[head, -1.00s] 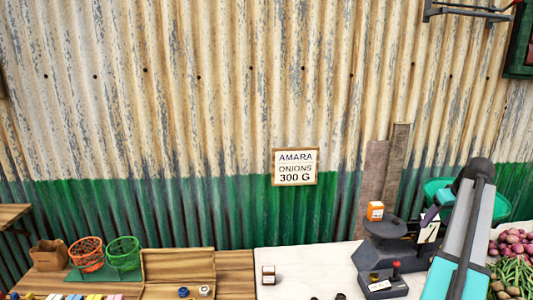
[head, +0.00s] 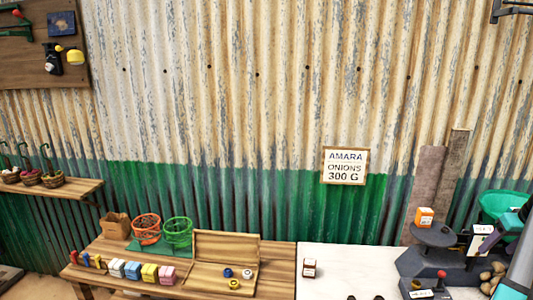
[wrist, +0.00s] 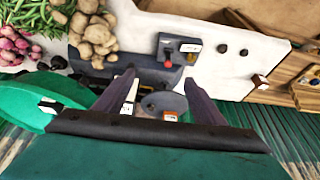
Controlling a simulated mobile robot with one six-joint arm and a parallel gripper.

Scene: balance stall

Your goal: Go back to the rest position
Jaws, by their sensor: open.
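My gripper (wrist: 163,92) shows in the wrist view with its two dark fingers spread apart and nothing between them. It is above the dark balance scale (wrist: 165,103), whose round pan shows between the fingers. In the head view my arm is at the right edge, and the gripper itself is not clearly seen. The scale (head: 436,262) stands on the white counter. An orange-and-white box (head: 425,217) is at the pan's far side. A green pan (head: 500,204) is beside the scale, partly hidden by my arm.
A small white-and-brown box (head: 309,268) stands on the white counter (head: 340,262). An open wooden case (head: 226,259) with small weights, coloured blocks and two baskets are on the wooden table at left. In the wrist view, potatoes (wrist: 93,35) and onions lie beyond the scale.

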